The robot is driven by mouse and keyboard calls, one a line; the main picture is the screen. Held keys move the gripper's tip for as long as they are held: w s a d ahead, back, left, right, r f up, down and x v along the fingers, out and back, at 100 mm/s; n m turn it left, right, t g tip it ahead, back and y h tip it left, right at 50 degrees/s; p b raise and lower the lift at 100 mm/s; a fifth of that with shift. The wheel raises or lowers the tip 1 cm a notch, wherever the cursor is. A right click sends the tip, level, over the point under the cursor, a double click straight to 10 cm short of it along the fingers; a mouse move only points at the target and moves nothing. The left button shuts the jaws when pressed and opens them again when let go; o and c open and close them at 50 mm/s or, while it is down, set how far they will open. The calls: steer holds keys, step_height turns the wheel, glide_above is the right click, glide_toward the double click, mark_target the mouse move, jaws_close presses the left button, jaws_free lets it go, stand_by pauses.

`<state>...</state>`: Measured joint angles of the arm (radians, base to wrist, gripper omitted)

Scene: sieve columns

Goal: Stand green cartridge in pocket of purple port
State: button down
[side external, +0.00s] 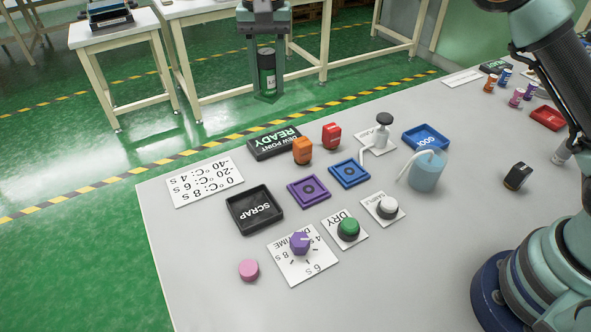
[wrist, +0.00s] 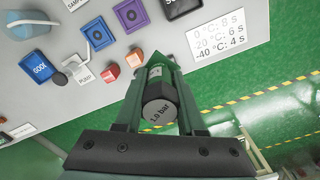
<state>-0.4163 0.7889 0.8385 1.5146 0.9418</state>
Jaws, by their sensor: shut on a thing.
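The purple port (side external: 295,198) is a flat square on the grey table with a round dark pocket in its middle; it also shows at the top of the wrist view (wrist: 121,19). My gripper (side external: 267,94) is high at the top of the side view, well apart from the port. It is shut on the green cartridge (side external: 267,72), a dark cylinder with green on it. The purple port's pocket looks empty.
A blue port (side external: 335,176) is beside the purple one. Orange (side external: 302,151) and red (side external: 331,136) blocks stand behind them. A black SCRAP tray (side external: 236,219) is left, a purple knob (side external: 300,243) in front, and a blue bottle (side external: 427,172) right.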

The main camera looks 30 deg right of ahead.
steer(key=n, duration=0.3)
steer(key=s+n, duration=0.1)
steer(key=n, duration=0.1)
steer(key=shift+s+d+r, duration=0.1)
steer(key=shift+d+r, duration=0.15)
steer(key=shift+d, duration=0.05)
steer(key=n, duration=2.5)
glide_above(309, 189)
step_height(309, 189, down, 20)
steer(key=shift+r, duration=0.1)
steer(key=shift+f, duration=0.2)
steer(key=c, duration=0.5)
jaws_free()
